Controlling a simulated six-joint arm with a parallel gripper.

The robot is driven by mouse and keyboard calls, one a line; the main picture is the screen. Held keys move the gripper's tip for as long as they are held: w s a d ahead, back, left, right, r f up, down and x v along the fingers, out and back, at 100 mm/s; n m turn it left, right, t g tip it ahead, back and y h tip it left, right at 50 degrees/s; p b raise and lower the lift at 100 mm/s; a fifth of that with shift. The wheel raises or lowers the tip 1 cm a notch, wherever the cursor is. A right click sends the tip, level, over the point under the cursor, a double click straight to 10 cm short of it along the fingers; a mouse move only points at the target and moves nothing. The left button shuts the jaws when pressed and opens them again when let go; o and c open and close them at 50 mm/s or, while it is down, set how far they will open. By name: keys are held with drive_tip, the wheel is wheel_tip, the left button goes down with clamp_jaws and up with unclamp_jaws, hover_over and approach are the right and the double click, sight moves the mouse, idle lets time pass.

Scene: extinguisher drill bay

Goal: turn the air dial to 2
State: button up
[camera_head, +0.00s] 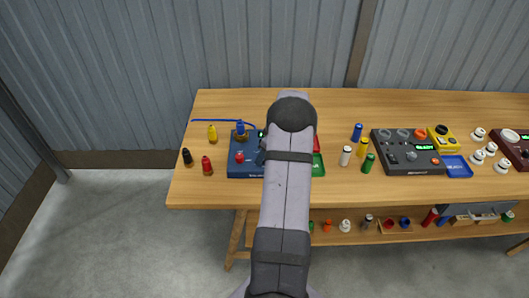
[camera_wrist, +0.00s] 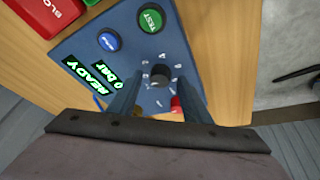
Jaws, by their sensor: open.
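The blue panel (camera_head: 234,171) sits on the left part of the bench, partly hidden behind my arm. In the wrist view its face (camera_wrist: 193,62) carries the black air dial (camera_wrist: 159,75), ringed by small white marks too small to read surely. I cannot tell which mark the dial points to. A green display (camera_wrist: 107,76) reads READY and 0 bar. My gripper (camera_wrist: 160,84) is open, with one finger on each side of the dial; contact is unclear. In the head view my gripper (camera_head: 262,155) is over the panel's right part.
The panel also has a green TEST button (camera_wrist: 149,18), a blue button (camera_wrist: 108,39) and a red part (camera_wrist: 176,103). Yellow (camera_head: 212,133), red (camera_head: 207,166) and black (camera_head: 187,157) bottles stand at left. A dark grey panel (camera_head: 395,163) stands to the right, past several small cylinders.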

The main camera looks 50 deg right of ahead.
drive_tip(key=shift+w+f, duration=0.1)
drive_tip(key=shift+f, duration=0.1)
drive_tip(key=c, duration=1)
drive_tip(key=shift+c, duration=0.2)
